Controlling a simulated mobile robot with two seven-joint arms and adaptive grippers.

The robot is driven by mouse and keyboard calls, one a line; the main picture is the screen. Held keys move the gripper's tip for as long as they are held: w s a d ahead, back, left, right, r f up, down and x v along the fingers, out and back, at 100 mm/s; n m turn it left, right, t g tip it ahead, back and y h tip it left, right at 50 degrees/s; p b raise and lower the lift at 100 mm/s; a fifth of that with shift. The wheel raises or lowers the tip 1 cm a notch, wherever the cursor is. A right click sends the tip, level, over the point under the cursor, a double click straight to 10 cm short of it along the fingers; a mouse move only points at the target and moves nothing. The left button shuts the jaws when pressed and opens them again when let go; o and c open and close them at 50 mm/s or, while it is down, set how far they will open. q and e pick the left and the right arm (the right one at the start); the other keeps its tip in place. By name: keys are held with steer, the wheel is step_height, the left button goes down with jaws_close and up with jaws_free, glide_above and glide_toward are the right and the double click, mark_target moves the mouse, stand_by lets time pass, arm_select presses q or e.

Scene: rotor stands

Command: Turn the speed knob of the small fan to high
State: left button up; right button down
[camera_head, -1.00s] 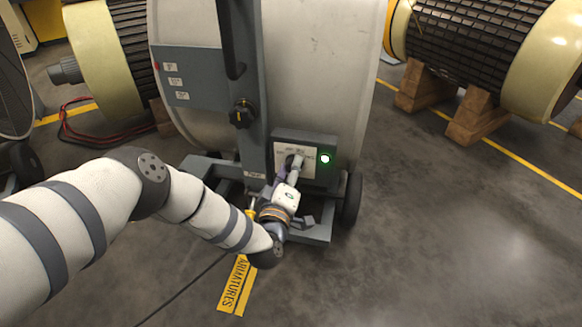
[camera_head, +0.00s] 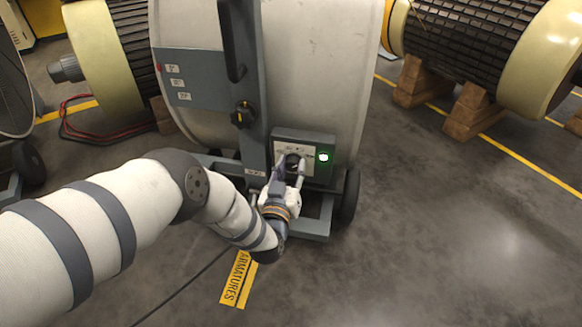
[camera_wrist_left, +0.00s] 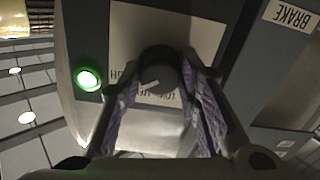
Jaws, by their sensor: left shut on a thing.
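A dark round speed knob (camera_wrist_left: 160,72) sits on a pale label plate on a grey control box (camera_head: 318,138), low on the wheeled drum fan (camera_head: 310,60). In the left wrist view, the knob's white pointer mark is at its lower left. The plate's lettering appears upside down and is partly covered. My left gripper (camera_head: 291,168) is shut on the knob, with a purple-padded finger on either side; it also shows in the left wrist view (camera_wrist_left: 162,82). A green lit button (camera_head: 323,157) is beside the plate. My right gripper is out of view.
A black knob (camera_head: 243,115) is on the fan's upright post. A yellow floor label (camera_head: 239,279) lies below my left arm. Rotors (camera_head: 475,45) on wooden blocks (camera_head: 473,108) stand behind at right. Another fan's dark grille is at the left edge. The floor at right is clear.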

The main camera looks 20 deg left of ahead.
arm_select(q)
steer(key=shift+m, duration=0.6)
steer(key=o, duration=1.1)
steer(key=shift+o, duration=0.2)
steer(key=s+d, duration=0.1)
steer(key=s, duration=1.1)
steer(key=shift+d, duration=0.25)
